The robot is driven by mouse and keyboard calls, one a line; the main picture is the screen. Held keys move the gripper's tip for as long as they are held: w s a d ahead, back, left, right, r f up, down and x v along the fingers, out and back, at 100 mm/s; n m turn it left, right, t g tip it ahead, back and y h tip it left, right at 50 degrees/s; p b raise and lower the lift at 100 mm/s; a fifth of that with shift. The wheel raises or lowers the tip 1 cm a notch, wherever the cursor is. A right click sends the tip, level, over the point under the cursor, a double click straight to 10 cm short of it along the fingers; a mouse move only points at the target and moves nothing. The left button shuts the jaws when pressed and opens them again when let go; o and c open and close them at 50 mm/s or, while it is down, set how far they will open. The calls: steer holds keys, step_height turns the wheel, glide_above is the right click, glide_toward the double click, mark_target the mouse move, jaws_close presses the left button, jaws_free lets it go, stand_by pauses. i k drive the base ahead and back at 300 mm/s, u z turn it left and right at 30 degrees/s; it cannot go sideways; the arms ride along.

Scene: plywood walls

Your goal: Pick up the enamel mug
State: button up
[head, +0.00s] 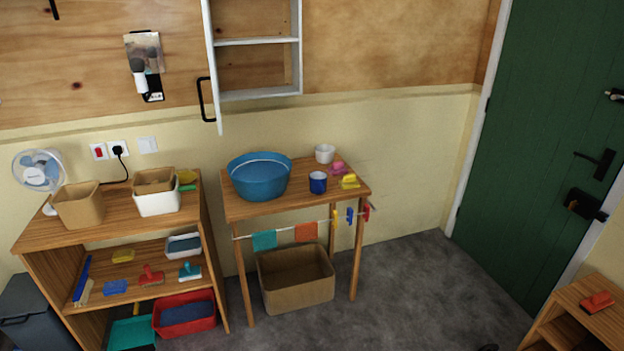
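A small blue mug with a pale inside (318,183), which looks like the enamel mug, stands upright on the wooden table (290,205), near its front edge. It is to the right of a large blue basin (259,180) and apart from it. A white cup (325,153) stands behind the mug. My gripper is not in view, so its state and its distance from the mug do not show.
Pink (338,168) and yellow (349,181) items lie right of the mug. Cloths and pegs hang on a line below the tabletop, above a cardboard box (296,280). A filled shelf (120,222) stands left. Grey floor (410,300) is open at right.

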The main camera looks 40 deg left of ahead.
mark_target(318, 181)
steer(key=u, duration=0.6)
steer(key=i, duration=0.75)
steer(key=u, duration=0.95)
steer(key=i, duration=0.2)
steer(key=u, duration=0.25)
